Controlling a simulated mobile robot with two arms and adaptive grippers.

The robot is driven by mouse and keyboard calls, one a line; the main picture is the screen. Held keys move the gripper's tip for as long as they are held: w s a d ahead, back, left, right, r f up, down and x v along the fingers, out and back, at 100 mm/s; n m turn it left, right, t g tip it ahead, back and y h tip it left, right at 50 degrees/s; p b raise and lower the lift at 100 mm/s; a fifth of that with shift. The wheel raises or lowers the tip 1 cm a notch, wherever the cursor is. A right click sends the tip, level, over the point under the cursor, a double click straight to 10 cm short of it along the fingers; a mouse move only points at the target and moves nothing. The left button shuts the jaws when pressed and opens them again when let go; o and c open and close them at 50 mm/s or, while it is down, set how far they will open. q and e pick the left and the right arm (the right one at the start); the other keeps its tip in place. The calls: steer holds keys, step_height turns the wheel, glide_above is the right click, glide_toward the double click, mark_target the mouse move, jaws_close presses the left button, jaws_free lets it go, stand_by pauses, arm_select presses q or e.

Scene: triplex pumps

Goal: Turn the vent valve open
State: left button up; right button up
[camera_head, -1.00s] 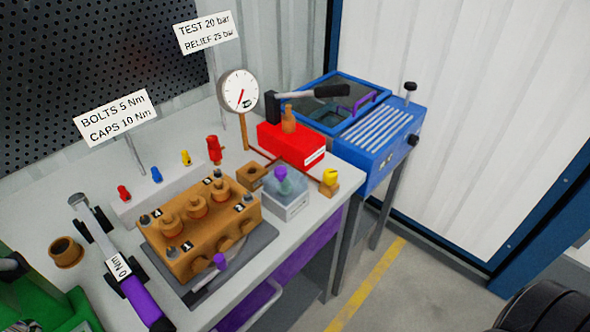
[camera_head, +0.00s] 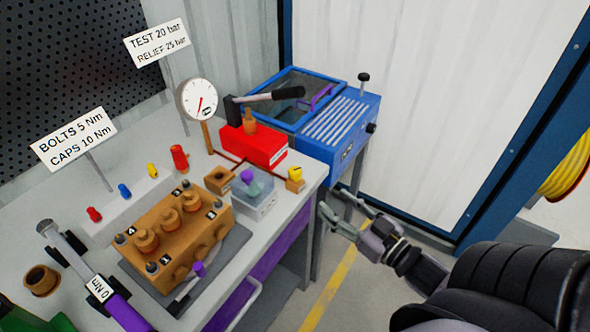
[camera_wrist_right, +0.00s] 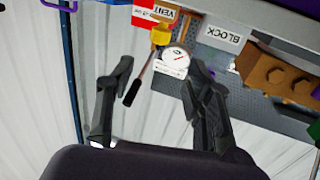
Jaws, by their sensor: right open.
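The vent valve (camera_head: 295,174), a small yellow knob on a brown block, sits at the right front corner of the bench. In the right wrist view its yellow part (camera_wrist_right: 160,37) shows at the top, beside a "VENT" label. My right gripper (camera_head: 332,202) is open and empty, to the right of the bench corner and apart from the valve. In the wrist view its two fingers (camera_wrist_right: 158,66) are spread, with the valve beyond the gap. My left gripper is not in view.
The brown pump block (camera_head: 180,235) is at front left.

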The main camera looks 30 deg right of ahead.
mark_target(300, 175)
steer(key=w, duration=0.4)
steer(key=w+a+p, duration=0.1)
steer(key=w, duration=0.4)
steer(key=w+a, duration=0.1)
steer(key=w, duration=0.4)
steer(key=shift+w, duration=0.25)
jaws_close()
